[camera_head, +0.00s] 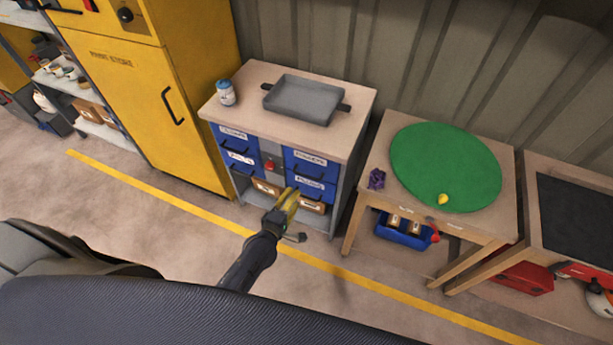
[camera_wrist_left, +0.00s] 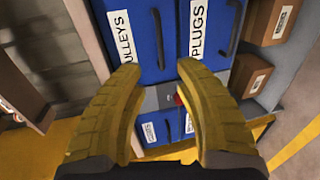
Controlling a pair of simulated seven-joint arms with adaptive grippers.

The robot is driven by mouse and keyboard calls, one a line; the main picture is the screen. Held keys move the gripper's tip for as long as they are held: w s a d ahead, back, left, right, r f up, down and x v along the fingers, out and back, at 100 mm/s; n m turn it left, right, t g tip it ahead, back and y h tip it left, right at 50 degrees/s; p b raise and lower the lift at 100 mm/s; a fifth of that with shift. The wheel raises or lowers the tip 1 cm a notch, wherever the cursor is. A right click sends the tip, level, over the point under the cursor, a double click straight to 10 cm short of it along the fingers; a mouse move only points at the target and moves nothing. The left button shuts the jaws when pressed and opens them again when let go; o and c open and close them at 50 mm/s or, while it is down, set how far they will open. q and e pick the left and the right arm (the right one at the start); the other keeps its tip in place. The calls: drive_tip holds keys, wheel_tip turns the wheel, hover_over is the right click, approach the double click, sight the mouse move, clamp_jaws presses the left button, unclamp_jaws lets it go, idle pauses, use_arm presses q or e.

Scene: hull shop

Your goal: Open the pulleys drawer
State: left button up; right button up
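The pulleys drawer (camera_head: 312,162) is the upper right blue drawer of the grey cabinet; its front looks flush and shut. In the left wrist view the pulleys drawer (camera_wrist_left: 139,45) shows turned sideways, its label partly hidden, with a dark bar handle (camera_wrist_left: 157,38). My left gripper (camera_head: 292,193) is in front of the lower right drawer in the head view. In the left wrist view my left gripper (camera_wrist_left: 159,68) has its yellow fingers apart with nothing between them, pointing at the pulleys and plugs fronts. Contact cannot be told. My right gripper is not in view.
The plugs drawer (camera_wrist_left: 211,30) adjoins the pulleys drawer. Cartons (camera_wrist_left: 272,20) sit on the shelf below. A grey tray (camera_head: 303,99) and a jar (camera_head: 226,93) stand on top. A yellow cabinet (camera_head: 160,80) is left, a table with a green disc (camera_head: 445,165) right.

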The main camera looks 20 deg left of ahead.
sight(307, 176)
use_arm(q)
drive_tip(key=x, duration=1.3)
drive_tip(key=shift+s, duration=0.1)
clamp_jaws()
